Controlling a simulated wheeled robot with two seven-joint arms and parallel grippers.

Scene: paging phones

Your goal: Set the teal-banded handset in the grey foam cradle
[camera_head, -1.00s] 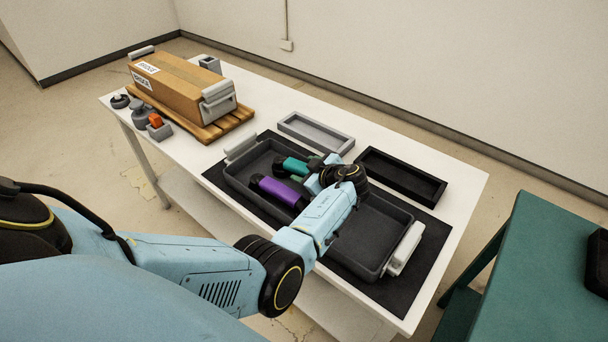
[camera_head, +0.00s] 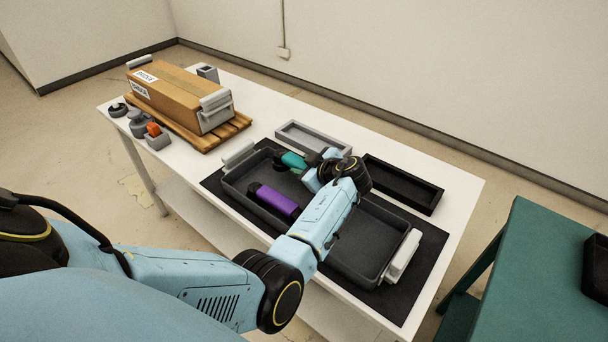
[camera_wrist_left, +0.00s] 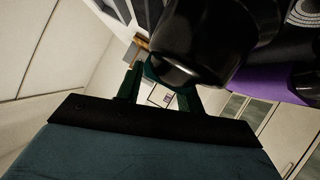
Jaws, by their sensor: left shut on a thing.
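The teal-banded handset (camera_head: 293,160) is dark with a teal middle. My left gripper (camera_head: 312,164) is shut on it, partly hidden behind my wrist. The handset appears raised over the far side of the dark tray. In the left wrist view, the dark green fingers (camera_wrist_left: 160,82) frame a large black part of a handset (camera_wrist_left: 205,40). The grey foam cradle (camera_head: 290,137) is a shallow, empty-looking light grey tray just beyond the dark tray; my wrist comes near its right end. My right gripper is not in view.
The purple-banded handset (camera_head: 277,201) lies in the dark tray (camera_head: 365,262), which has light handles. A black cradle (camera_head: 403,184) stands right of the grey one. A brown box (camera_head: 175,93) on a wooden pallet and small grey items (camera_head: 140,124) occupy the table's left end.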

